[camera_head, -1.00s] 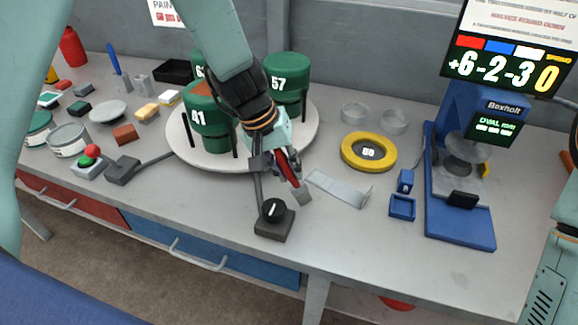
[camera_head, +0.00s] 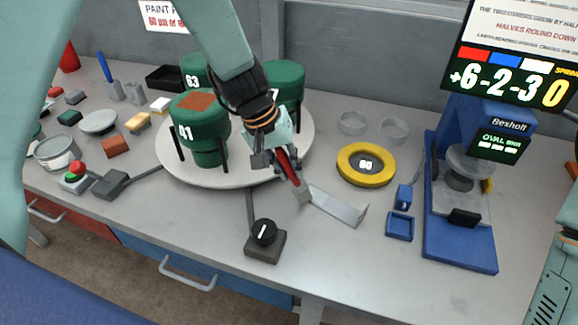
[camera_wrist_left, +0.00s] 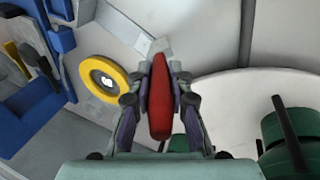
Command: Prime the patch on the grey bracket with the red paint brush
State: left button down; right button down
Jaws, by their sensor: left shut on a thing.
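My left gripper (camera_head: 282,163) is shut on the red paint brush (camera_head: 290,172), whose grey head (camera_head: 303,193) points down and to the right. In the left wrist view the red handle (camera_wrist_left: 160,100) stands between the two fingers, with its pale head beyond. The grey bracket (camera_head: 338,206) lies flat on the table, its upright end at the right. The brush head appears at or just above the bracket's left end; I cannot tell whether it touches. No distinct patch can be made out.
A white turntable (camera_head: 239,178) with green numbered canisters (camera_head: 203,128) stands behind the left gripper. A black dial box (camera_head: 264,241) is in front. A yellow ring (camera_head: 366,165), a small blue tray (camera_head: 399,225) and a blue gauge stand (camera_head: 455,245) are to the right.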

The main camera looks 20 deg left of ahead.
pick_arm(q)
jog(key=shift+w, duration=0.3)
jog(key=shift+a+r+p, duration=0.15)
jog(key=shift+p, duration=0.35)
jog(key=shift+v, duration=1)
jog(key=shift+r+p, duration=0.35)
jog(key=shift+p, duration=0.1)
jog(key=shift+d+r+p, duration=0.45)
jog(key=shift+w+r+p, duration=0.15)
jog(key=shift+r+p, duration=0.6)
jog(key=shift+p, duration=0.05)
jog(key=shift+a+r+p, duration=0.25)
jog(key=shift+r+p, duration=0.45)
jog(key=shift+d+r+p, duration=0.1)
jog(key=shift+r+p, duration=0.55)
jog(key=shift+r, duration=0.1)
jog(key=shift+d+r, duration=0.15)
